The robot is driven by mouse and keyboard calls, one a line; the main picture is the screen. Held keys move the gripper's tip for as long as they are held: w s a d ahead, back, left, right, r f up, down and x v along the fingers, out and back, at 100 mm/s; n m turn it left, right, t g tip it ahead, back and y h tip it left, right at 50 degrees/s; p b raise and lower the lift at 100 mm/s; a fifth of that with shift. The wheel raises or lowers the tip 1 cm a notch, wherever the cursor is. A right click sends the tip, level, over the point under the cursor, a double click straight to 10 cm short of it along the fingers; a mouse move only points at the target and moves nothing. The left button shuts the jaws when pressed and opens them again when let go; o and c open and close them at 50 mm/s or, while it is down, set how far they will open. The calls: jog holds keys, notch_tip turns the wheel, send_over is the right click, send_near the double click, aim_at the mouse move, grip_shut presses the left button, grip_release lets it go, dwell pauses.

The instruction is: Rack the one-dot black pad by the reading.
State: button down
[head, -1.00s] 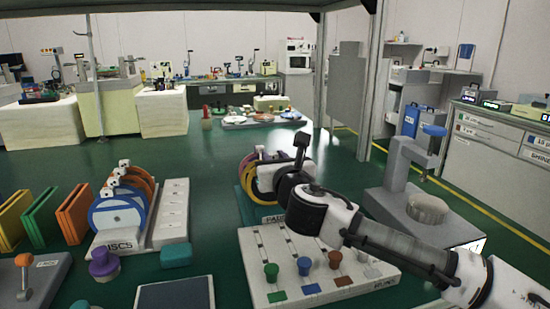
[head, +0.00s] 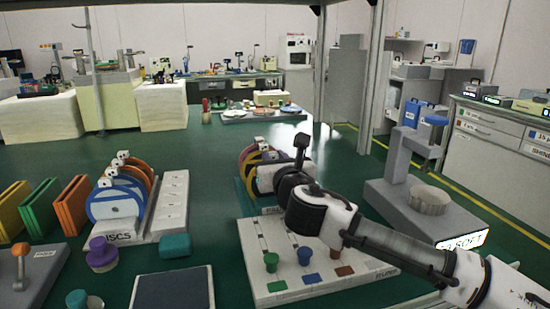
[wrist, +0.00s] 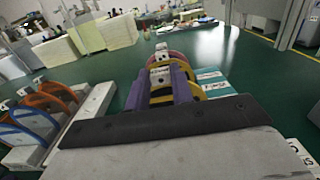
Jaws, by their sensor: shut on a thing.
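My gripper (wrist: 161,88) is shut on a pale handle block (wrist: 160,76) with a dark dot, held between its purple fingers in the wrist view. A yellow-rimmed round pad (wrist: 196,89) shows just behind the fingers; I cannot tell whether it belongs to the held block. The pad rack (wrist: 216,88) has a teal base with white labels, and pads with pink and yellow rims show there. In the head view the rack (head: 242,192) is partly hidden by my arm. The gauge display (head: 466,242) at right appears to read SOFT. The held pad's black face is hidden.
A board with coloured knobs (head: 262,292) lies in front of the rack. A disc rack (head: 172,205) stands to the left, a grey gauge stand (head: 397,190) to the right. A dark square mat (head: 172,290) and a purple knob (head: 101,254) are in front.

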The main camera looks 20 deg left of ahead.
jog(key=shift+f+b, duration=0.4)
jog(key=shift+f, duration=0.25)
jog(key=c, duration=1.1)
grip_release()
jog(key=shift+c, duration=0.2)
jog(key=v, duration=1.3)
jog(key=shift+s+d+b, duration=0.25)
jog(key=shift+s+b, duration=0.1)
jog(key=shift+b, duration=0.1)
